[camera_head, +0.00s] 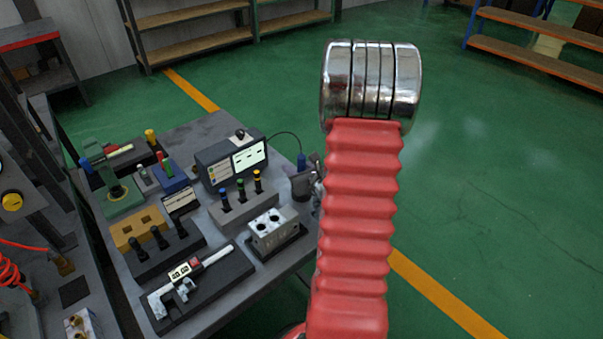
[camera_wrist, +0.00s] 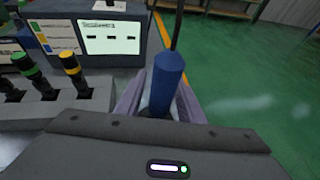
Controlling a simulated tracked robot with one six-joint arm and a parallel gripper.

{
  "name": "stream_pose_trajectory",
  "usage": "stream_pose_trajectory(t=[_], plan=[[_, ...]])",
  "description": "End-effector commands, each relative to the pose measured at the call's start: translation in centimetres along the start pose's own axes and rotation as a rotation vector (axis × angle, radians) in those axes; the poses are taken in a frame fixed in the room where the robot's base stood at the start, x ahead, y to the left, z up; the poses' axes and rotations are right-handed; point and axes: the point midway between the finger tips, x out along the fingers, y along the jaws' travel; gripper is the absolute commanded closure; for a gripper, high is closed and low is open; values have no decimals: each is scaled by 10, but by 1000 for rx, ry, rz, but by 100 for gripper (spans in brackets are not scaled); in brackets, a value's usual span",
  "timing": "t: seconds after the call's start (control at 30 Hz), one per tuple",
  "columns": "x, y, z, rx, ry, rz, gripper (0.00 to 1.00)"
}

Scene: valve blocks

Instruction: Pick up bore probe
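The bore probe is a blue cylinder (camera_head: 302,161) with a dark cable. In the head view it is at the right edge of the bench, with my gripper (camera_head: 306,182) just below and around it. In the wrist view the blue probe (camera_wrist: 169,82) stands upright between the two grey-purple fingers of my gripper (camera_wrist: 160,98). A finger lies close on each side. I cannot tell whether they touch it or only flank it. The probe's lower end is hidden behind my gripper's body.
A gauge box (camera_head: 231,158) with a lit screen stands left of the probe, and the cable arcs between them. A grey block (camera_head: 243,207) with several coloured-top plugs and a metal valve block (camera_head: 272,228) are nearby. Open green floor lies right of the bench.

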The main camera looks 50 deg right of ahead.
Motion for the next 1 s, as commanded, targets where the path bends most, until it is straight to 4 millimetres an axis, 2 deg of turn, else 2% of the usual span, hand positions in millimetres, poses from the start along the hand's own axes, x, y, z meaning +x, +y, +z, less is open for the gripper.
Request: stream_pose_trajectory(t=[0.07, 0.47, 1.0], plan=[[0, 0, 0, 0, 0, 0, 71], [0, -1, 0, 1, 0, -1, 99], [-2, -2, 5, 0, -2, -2, 100]])
